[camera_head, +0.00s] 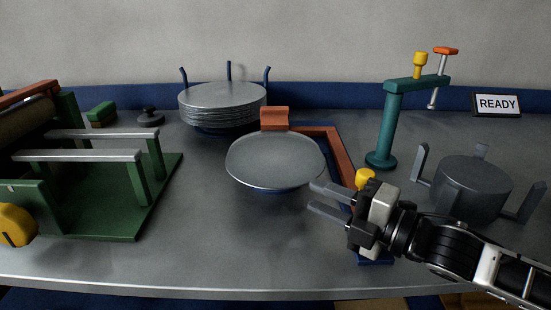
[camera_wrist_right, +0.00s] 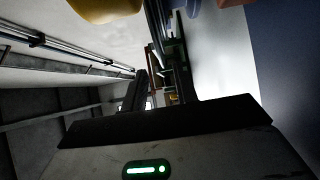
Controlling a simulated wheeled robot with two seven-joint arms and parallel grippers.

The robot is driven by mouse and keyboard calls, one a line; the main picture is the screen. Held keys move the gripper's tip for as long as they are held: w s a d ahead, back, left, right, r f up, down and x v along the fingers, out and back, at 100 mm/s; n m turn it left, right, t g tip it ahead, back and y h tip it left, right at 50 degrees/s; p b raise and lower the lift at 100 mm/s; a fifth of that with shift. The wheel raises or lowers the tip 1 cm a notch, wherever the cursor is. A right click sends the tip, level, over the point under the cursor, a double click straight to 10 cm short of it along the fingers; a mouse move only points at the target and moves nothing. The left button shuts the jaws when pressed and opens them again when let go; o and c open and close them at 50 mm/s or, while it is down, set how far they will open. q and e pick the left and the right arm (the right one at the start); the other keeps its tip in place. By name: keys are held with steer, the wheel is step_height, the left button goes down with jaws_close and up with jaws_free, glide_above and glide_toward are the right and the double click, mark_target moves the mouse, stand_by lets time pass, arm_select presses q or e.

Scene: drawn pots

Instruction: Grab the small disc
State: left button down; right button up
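A single thin grey disc (camera_head: 275,158) lies flat, raised above the table near the middle, beside a brown frame (camera_head: 341,150). A stack of similar grey discs (camera_head: 222,97) sits behind it to the left, between blue prongs. The single disc looks slightly smaller than those, allowing for distance. My right gripper (camera_head: 313,196) is to the right and front of the single disc, fingers pointing left, apart and empty, not visibly touching it. Its fingers also show apart in the right wrist view (camera_wrist_right: 160,88). My left gripper is out of view.
A green machine (camera_head: 120,212) with grey rails fills the left side. A small dark knobbed piece (camera_head: 149,117) lies behind it. A teal post (camera_head: 390,125) and a grey pronged pot (camera_head: 470,187) stand at right. The table's front middle is clear.

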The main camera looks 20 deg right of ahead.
steer(key=x, duration=0.3)
steer(key=shift+w+a+p, duration=0.15)
steer(key=shift+w+p, duration=0.25)
steer(key=shift+w+a, duration=0.4)
steer(key=shift+c, duration=0.3)
jaws_close()
